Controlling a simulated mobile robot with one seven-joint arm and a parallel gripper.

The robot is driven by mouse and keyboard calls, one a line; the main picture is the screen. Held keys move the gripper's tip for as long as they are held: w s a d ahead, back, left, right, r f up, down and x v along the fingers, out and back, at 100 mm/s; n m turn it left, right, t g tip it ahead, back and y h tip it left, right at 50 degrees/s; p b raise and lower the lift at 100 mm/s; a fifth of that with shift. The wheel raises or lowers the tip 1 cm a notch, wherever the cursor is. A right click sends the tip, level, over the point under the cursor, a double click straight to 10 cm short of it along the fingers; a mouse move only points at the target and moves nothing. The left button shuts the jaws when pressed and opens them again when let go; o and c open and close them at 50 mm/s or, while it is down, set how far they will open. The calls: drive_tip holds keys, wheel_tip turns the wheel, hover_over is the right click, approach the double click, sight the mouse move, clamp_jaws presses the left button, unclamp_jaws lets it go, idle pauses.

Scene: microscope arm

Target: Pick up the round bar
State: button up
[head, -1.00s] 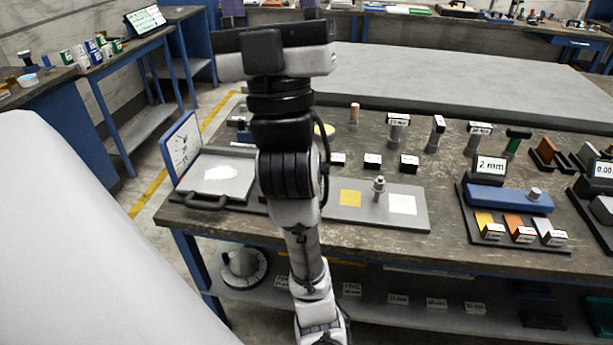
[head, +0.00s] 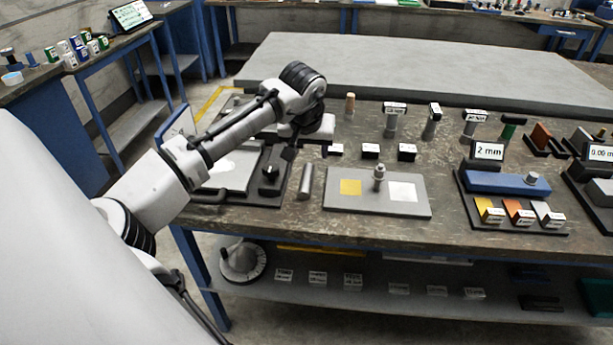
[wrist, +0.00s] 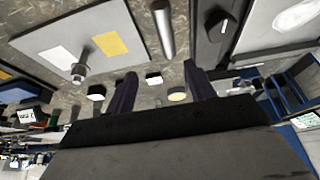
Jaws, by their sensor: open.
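The round bar (head: 306,182) is a plain grey metal cylinder on the worktable, between the grey plate and the black-based device at left. In the wrist view the bar (wrist: 164,28) shows at the top centre, beyond the fingertips and roughly in line with the gap between them. My gripper (wrist: 160,82) is open, its two dark fingers apart with nothing between them. In the head view my gripper (head: 291,150) hangs above the table, behind the bar and apart from it; its fingers are partly hidden there.
The grey plate (head: 335,203) with yellow and white squares and a small metal post (head: 379,178) lies right of the bar. A black-based device (head: 268,190) with a knob stands close left. Small labelled blocks (head: 371,151) and several upright tools stand behind.

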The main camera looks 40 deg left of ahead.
drive_tip(key=p, duration=0.1)
hover_over(306, 178)
drive_tip(key=s+d, duration=0.1)
drive_tip(key=d, duration=0.1)
drive_tip(key=f, duration=0.8)
drive_tip(key=shift+s+a+f, duration=0.1)
drive_tip(key=shift+s+a, duration=0.1)
drive_tip(key=shift+a, duration=0.05)
drive_tip(key=shift+s+p+x, duration=0.15)
drive_tip(key=shift+p+x, duration=0.4)
drive_tip(key=shift+x, duration=0.8)
drive_tip(key=shift+s+p+x, duration=0.15)
drive_tip(key=shift+p+x, duration=0.35)
drive_tip(key=shift+x, duration=0.8)
drive_tip(key=shift+a+f, duration=0.1)
drive_tip(key=shift+a, duration=0.05)
clamp_jaws()
